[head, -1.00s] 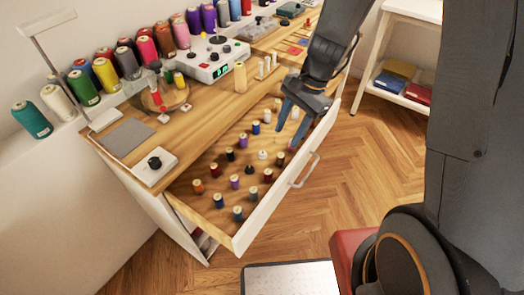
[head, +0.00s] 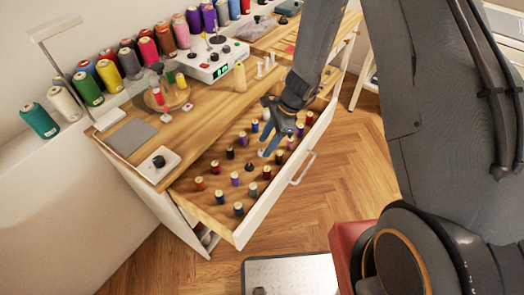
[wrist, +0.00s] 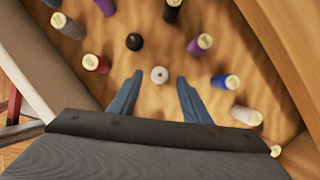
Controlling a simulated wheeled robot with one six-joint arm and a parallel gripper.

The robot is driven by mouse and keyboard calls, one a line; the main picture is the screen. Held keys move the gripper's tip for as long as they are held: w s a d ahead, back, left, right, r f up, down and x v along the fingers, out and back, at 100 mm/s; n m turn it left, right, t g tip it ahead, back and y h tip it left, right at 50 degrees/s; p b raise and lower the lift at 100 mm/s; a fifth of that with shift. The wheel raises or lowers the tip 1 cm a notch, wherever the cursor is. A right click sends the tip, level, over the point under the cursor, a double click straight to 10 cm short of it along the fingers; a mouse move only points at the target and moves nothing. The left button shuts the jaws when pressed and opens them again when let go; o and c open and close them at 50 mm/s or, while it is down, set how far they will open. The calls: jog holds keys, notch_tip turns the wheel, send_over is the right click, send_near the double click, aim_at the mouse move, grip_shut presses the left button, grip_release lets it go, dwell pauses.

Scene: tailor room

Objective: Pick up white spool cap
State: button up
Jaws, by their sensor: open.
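The white spool cap (wrist: 159,74) is a small round white piece with a dark centre hole, lying on the wooden floor of the open drawer (head: 213,212). In the head view the cap (head: 262,153) is partly hidden by my gripper (head: 268,148). In the wrist view my gripper (wrist: 160,78) has its two blue fingers open, one on each side of the cap. A gap shows between the cap and each finger. How high the fingertips are above the drawer floor is hard to tell.
A black cap (wrist: 134,41) lies close to the white one. Several thread spools stand around in the drawer, including a red one (wrist: 95,63), a purple one (wrist: 199,44) and a blue one (wrist: 225,81). The drawer's front wall (head: 285,182) rises alongside.

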jog(key=shift+x, duration=1.05)
grip_shut()
